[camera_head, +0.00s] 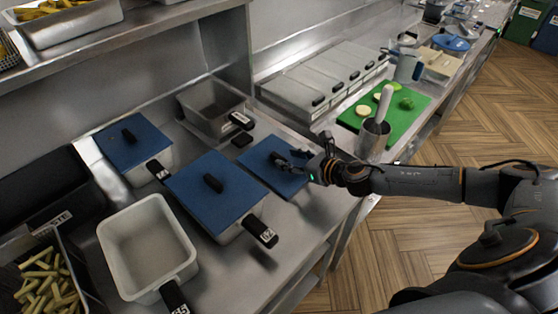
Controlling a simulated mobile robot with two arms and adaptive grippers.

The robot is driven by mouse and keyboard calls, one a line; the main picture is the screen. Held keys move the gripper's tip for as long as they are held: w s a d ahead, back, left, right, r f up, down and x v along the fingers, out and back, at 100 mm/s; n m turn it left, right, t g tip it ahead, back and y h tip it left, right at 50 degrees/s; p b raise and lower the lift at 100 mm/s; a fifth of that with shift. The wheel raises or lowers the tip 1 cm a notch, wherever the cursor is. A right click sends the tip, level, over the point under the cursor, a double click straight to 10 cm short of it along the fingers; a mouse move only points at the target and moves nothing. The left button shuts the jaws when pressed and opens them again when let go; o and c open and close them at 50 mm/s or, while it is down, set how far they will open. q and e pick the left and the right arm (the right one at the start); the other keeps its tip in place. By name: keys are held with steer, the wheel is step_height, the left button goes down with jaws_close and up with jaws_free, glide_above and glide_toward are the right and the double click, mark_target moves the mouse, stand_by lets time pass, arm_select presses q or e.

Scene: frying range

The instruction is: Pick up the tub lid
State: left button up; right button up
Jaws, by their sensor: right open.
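A blue tub lid (262,168) lies flat on the steel counter, with no tub visible under it. My right gripper (286,160) is over the right part of this lid, its fingers open near the lid's dark handle. The fingers overlap the handle in the picture, so I cannot tell whether they touch it. Another blue lid (195,185) covers a tub with a black grip in the middle of the counter. A third blue lid (117,150) covers a tub at the back left. My left gripper is out of view.
An open steel tub (194,109) stands behind the loose lid. An open white tub (121,235) stands at the front left, beside a bin of fries (74,274). A steel pot (373,139) and a green cutting board (414,118) are to the right.

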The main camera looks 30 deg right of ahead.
mark_target(281, 157)
steer(key=shift+x, duration=1.25)
steer(key=shift+w+a+f+p, duration=0.15)
steer(key=shift+w+f+p, duration=0.15)
steer(key=shift+w, duration=0.1)
steer(key=shift+c, duration=0.9)
jaws_close()
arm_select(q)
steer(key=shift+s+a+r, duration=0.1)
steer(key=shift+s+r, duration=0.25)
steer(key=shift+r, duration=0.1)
arm_select(e)
steer(key=shift+r, duration=0.1)
